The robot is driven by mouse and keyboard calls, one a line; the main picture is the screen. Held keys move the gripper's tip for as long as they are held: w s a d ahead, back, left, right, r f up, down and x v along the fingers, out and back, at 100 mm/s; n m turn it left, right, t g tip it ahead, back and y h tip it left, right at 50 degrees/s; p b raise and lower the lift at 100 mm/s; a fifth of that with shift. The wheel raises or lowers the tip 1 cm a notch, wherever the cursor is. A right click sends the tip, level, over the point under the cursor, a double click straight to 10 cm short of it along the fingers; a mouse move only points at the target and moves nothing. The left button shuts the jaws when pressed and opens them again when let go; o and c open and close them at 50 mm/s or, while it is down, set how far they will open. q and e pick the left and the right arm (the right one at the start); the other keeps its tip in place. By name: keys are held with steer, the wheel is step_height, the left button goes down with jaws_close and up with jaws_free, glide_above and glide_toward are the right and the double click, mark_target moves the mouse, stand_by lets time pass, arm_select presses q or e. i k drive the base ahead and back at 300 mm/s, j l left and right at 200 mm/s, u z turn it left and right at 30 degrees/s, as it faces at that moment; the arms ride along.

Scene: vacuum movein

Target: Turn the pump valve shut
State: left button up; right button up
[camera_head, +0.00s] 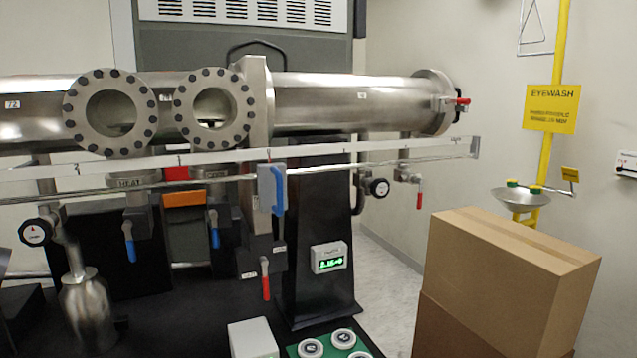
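Several lever valves hang below a long steel vacuum tube (330,103). Two have blue levers pointing down, a left blue lever (130,242) and a middle blue lever (214,230). A larger blue handle (278,190) sits on a grey block in front of the rail. A red lever (265,280) hangs below a dark valve body, and another red lever (419,198) hangs at the right end of the pipe. The small labels are too blurred to tell which is the pump valve. Neither of my grippers is in view.
A digital readout (328,258) glows green on a black column. Cardboard boxes (500,290) stand at the right front, before an eyewash basin (520,197). A white box (252,339) and a green tray (372,347) with round pieces lie at the bottom.

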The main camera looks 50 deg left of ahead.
mark_target(380, 188)
steer(key=u, duration=1.45)
